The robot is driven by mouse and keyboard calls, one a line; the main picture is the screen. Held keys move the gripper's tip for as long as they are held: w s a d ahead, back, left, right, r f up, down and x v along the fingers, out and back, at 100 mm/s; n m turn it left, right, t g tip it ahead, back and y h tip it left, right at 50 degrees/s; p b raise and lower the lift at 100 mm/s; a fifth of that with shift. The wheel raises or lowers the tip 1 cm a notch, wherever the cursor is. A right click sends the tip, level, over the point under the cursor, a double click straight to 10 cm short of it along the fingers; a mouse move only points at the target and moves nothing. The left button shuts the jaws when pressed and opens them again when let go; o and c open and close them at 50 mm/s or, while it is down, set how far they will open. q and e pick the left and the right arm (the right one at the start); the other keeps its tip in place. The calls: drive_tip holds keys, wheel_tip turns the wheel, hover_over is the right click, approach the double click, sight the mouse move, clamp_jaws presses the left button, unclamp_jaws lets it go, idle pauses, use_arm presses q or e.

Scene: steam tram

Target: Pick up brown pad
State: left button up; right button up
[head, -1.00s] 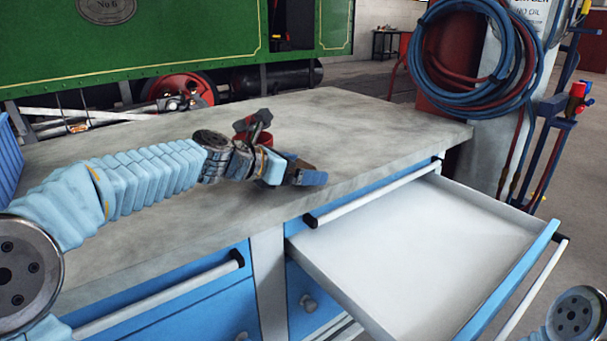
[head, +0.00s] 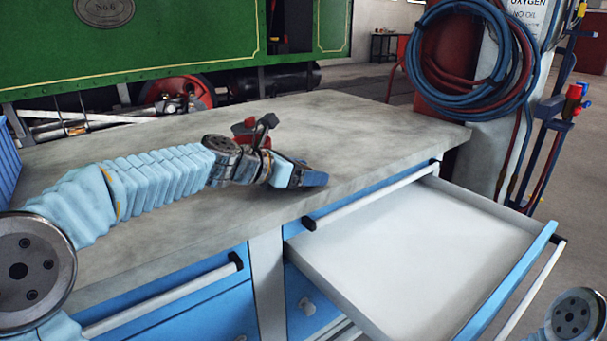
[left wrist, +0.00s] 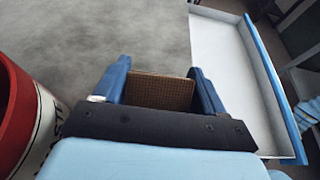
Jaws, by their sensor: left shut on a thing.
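The brown pad (left wrist: 160,92) shows in the left wrist view as a flat brown piece with a fine dotted texture. It stands between the two blue fingers of my left gripper (left wrist: 160,88), which is shut on it. In the head view my left gripper (head: 313,179) is low at the front edge of the workbench, left of the open drawer. The pad is hidden there by the fingers. I cannot tell whether the pad touches the bench top. My right gripper is not in view.
The grey bench top (head: 375,130) is mostly clear. The open drawer (head: 420,255) juts out at the right and looks empty. A red and white container (left wrist: 22,120) is close at the left in the wrist view. Hoses (head: 470,60) hang behind the bench.

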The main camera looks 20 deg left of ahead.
use_arm(q)
drive_tip(key=shift+r, duration=0.65)
drive_tip(key=r+p, duration=0.1)
drive_tip(key=r, duration=0.1)
drive_tip(key=shift+s+d+r+p, duration=0.1)
drive_tip(key=shift+s+r+p, duration=0.1)
drive_tip(key=shift+r+p, duration=0.15)
drive_tip(key=s+d+r, duration=0.5)
drive_tip(key=s+r, duration=0.4)
drive_tip(key=s, duration=0.3)
drive_tip(key=shift+s+d+p, duration=0.15)
drive_tip(key=shift+d+p, duration=0.2)
drive_tip(key=shift+d, duration=0.05)
